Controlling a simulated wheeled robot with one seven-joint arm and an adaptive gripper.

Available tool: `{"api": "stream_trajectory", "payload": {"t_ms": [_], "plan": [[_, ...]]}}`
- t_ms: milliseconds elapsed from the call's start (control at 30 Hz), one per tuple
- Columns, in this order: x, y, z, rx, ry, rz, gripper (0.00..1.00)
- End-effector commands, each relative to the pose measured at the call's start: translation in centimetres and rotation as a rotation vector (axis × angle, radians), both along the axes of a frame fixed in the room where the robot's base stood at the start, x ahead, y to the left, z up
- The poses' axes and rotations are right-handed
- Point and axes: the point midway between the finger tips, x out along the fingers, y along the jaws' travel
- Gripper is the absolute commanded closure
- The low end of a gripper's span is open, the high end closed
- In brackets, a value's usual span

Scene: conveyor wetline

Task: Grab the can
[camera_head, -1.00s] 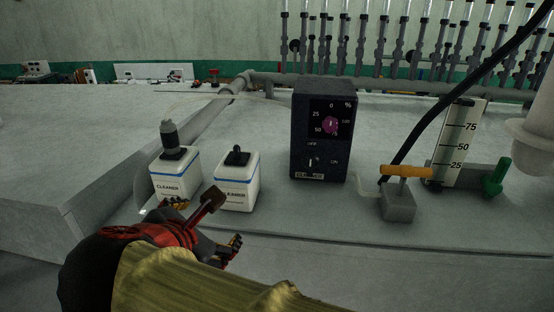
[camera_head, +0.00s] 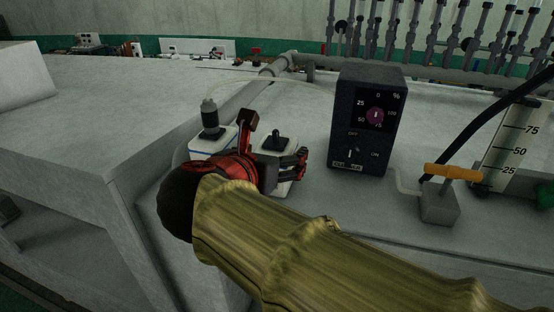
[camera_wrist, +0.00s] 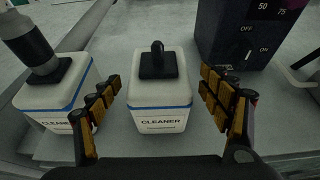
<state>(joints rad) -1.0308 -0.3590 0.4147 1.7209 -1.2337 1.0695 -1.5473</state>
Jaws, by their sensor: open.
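Two white cans labelled as cleaner stand side by side on the grey bench. The right can (camera_wrist: 160,105) has a black cap and a blue stripe; in the head view (camera_head: 277,146) my gripper partly hides it. The left can (camera_wrist: 58,98) carries a dark grey bottle-like top; it also shows in the head view (camera_head: 207,143). My gripper (camera_wrist: 165,98) is open, its yellow-padded fingers on either side of the right can, with the left finger in the space between the two cans. I cannot tell whether the fingers touch the can.
A dark control box (camera_head: 365,120) with a pink dial stands just right of the right can. A grey block with an orange handle (camera_head: 455,171) is further right, by a scale plate (camera_head: 513,143). Pipes run behind.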

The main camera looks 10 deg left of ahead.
Motion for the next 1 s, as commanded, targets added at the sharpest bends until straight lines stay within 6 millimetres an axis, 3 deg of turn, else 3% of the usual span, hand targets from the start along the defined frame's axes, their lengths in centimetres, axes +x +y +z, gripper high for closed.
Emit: {"api": "stream_trajectory", "payload": {"t_ms": [200,467,1000], "plan": [[2.3,-0.1,-1.0,-0.001,0.000,-0.002,0.22],[2.5,-0.1,-1.2,0.001,0.000,0.001,0.22],[2.5,-0.1,-1.2,0.002,0.001,0.000,0.52]]}}
